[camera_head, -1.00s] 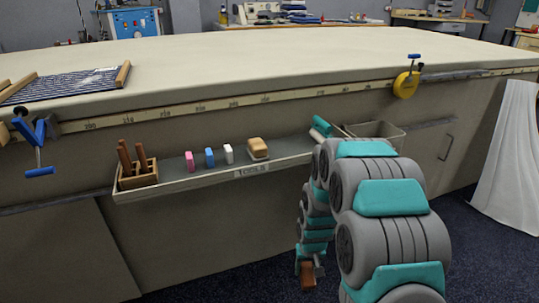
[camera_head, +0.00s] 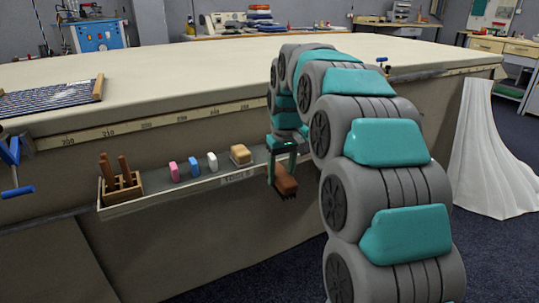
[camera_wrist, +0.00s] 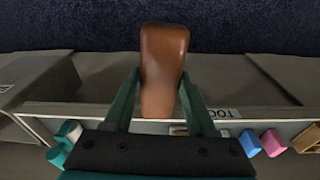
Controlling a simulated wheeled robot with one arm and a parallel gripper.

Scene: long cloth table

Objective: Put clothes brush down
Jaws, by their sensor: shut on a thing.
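The clothes brush has a brown wooden back and dark bristles; it hangs in my gripper in the head view (camera_head: 286,182). In the wrist view the brush (camera_wrist: 164,60) sits lengthwise between both fingers. My gripper (camera_wrist: 160,98) is shut on it. In the head view my gripper (camera_head: 284,160) is at the tool ledge (camera_head: 155,203), right of the tan block, with the brush at or just outside the ledge's front edge. I cannot tell whether the brush touches the ledge. My arm hides the ledge's right part.
On the ledge stand a wooden holder (camera_head: 121,186) with brown handles, a pink block (camera_head: 174,171), a blue block (camera_head: 195,167), a white block (camera_head: 212,162) and a tan block (camera_head: 241,154). The cloth table (camera_head: 170,85) rises behind. A teal-and-white item (camera_wrist: 66,133) shows in the wrist view.

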